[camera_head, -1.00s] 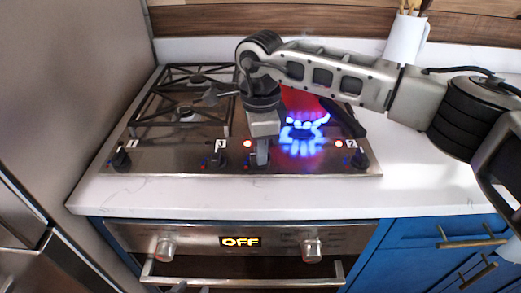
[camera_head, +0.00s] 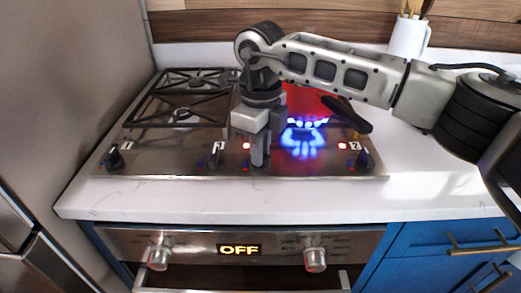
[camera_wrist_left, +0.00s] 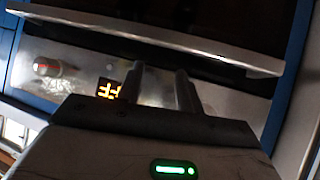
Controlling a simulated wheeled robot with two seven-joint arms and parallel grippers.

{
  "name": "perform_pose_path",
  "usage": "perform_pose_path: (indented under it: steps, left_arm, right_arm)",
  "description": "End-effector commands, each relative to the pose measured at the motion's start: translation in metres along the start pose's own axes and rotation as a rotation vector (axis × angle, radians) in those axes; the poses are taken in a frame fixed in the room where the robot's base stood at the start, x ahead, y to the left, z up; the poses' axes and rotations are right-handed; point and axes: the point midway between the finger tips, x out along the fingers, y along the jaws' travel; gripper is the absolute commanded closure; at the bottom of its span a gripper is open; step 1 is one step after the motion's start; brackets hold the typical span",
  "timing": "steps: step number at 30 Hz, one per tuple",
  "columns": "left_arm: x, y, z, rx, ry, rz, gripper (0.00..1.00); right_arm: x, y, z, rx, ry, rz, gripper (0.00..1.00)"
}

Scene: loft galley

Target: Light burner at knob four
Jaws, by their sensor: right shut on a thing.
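The steel cooktop (camera_head: 180,170) has several dark knobs along its front edge. My right gripper (camera_head: 259,160) points down and is shut on a knob (camera_head: 257,164) between the knobs labelled 3 and 2; the fingers hide most of it and its label, so I take it as knob four. A red light (camera_head: 246,146) glows beside it. Blue flames (camera_head: 303,140) burn at the right-hand burner. In the left wrist view my left gripper (camera_wrist_left: 161,78) is open and empty, its fingers apart in front of the oven panel.
A red pan (camera_head: 303,98) with a black handle sits over the flames, partly behind my right arm. Knob 3 (camera_head: 212,160) and knob 2 (camera_head: 363,160) flank the gripper. The oven display (camera_head: 239,249) reads OFF. A white utensil mug (camera_head: 408,37) stands back right.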

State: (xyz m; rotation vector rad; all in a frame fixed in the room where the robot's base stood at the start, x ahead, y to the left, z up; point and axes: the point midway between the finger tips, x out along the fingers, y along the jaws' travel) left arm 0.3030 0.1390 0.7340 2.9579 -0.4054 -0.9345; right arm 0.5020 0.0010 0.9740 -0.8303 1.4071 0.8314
Motion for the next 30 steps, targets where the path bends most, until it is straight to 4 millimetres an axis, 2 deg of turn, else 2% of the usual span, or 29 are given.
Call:
perform_pose_path:
  steps: [15,16,18,26,30]
  left_arm:
    - [-0.0007,-0.0003,-0.0018,-0.002,0.005,-0.001,0.64]
    - [-0.0007,-0.0003,-0.0017,-0.002,0.005,-0.001,0.64]
    - [-0.0007,-0.0005,-0.0016,-0.002,0.004,-0.001,0.64]
    - [-0.0006,-0.0011,-0.0005,0.001,0.002,-0.001,0.64]
    - [0.0001,-0.0013,0.0014,0.001,0.0,-0.001,0.64]
  right_arm:
    - [-0.0019,-0.0002,0.0007,0.021,-0.003,-0.002,1.0]
    - [-0.002,-0.0002,0.0007,0.02,-0.003,-0.002,0.8]
    - [-0.0018,-0.0002,0.0006,0.02,-0.003,-0.002,0.64]
    - [-0.0011,-0.0001,0.0003,0.02,-0.001,-0.001,0.64]
    - [-0.0092,-0.0007,0.0007,0.02,-0.003,-0.003,0.64]
